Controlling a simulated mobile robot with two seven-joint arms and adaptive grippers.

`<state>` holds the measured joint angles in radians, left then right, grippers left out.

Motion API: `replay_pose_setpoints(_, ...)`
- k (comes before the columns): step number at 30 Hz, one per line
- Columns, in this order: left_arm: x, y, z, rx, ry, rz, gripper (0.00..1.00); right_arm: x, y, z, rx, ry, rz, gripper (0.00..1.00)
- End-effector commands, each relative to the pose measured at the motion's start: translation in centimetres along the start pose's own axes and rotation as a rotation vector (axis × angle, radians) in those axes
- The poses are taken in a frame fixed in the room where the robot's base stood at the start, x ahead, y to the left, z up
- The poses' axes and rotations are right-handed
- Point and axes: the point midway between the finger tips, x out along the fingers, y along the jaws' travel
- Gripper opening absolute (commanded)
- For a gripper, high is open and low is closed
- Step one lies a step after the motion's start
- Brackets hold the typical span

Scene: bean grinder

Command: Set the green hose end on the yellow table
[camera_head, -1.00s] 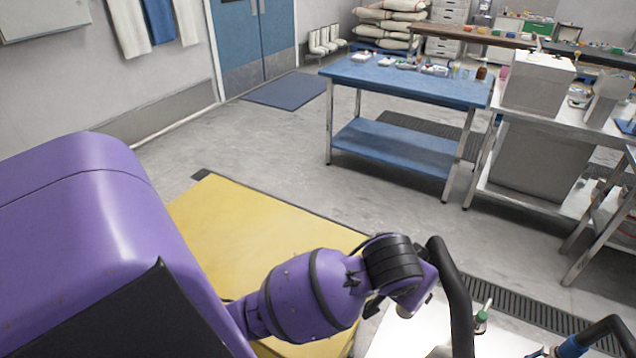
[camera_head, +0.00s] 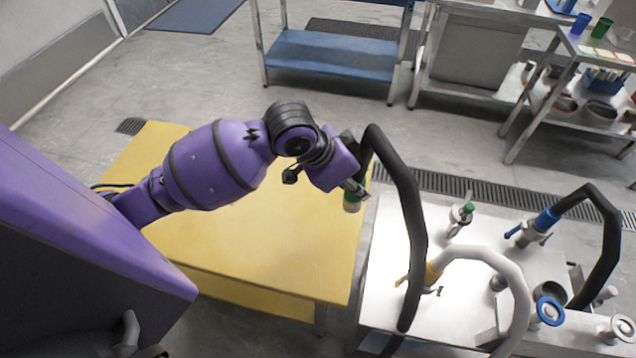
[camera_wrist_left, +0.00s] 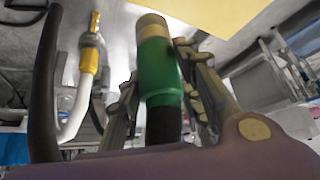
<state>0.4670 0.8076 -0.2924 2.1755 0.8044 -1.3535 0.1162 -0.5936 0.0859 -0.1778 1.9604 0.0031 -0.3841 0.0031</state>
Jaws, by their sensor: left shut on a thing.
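The green hose end (camera_head: 352,197) has a green sleeve and a pale tan tip, and a black hose (camera_head: 408,215) runs from it. My left gripper (camera_head: 356,187) is shut on it, above the right edge of the yellow table (camera_head: 240,240). In the left wrist view, the green hose end (camera_wrist_left: 158,68) sits between the two fingers of my left gripper (camera_wrist_left: 163,92). The yellow table (camera_wrist_left: 220,14) shows beyond the tip there. I see no contact between the hose end and the table. My right gripper is not in view.
The yellow tabletop is bare. A metal counter (camera_head: 390,268) at its right carries a white hose (camera_head: 512,275) with a yellow end (camera_head: 433,273), a blue-ended black hose (camera_head: 610,250) and a green-topped fitting (camera_head: 461,217). A blue table (camera_head: 330,52) stands behind on open floor.

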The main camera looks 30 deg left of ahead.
Motion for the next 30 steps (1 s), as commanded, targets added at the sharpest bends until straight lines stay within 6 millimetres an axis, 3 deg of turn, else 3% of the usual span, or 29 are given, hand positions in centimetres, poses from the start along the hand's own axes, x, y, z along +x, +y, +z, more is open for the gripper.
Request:
replay_pose_setpoints(6, -0.6, -1.2, -1.8, 0.280, -0.001, 0.172, 0.00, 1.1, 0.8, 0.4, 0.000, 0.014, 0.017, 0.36)
replay_pose_setpoints(13, -1.9, -2.0, -3.0, 0.378, 0.001, 0.240, 0.00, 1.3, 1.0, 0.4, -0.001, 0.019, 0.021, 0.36)
replay_pose_setpoints(17, -1.6, -4.0, -2.1, 0.380, 0.000, 0.243, 0.00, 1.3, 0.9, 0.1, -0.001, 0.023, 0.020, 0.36)
replay_pose_setpoints(25, 0.1, -10.3, 0.7, 0.378, 0.001, 0.242, 0.00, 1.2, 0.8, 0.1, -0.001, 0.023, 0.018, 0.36)
replay_pose_setpoints(30, 2.5, -12.8, 2.9, 0.379, 0.002, 0.245, 0.00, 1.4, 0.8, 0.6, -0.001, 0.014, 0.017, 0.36)
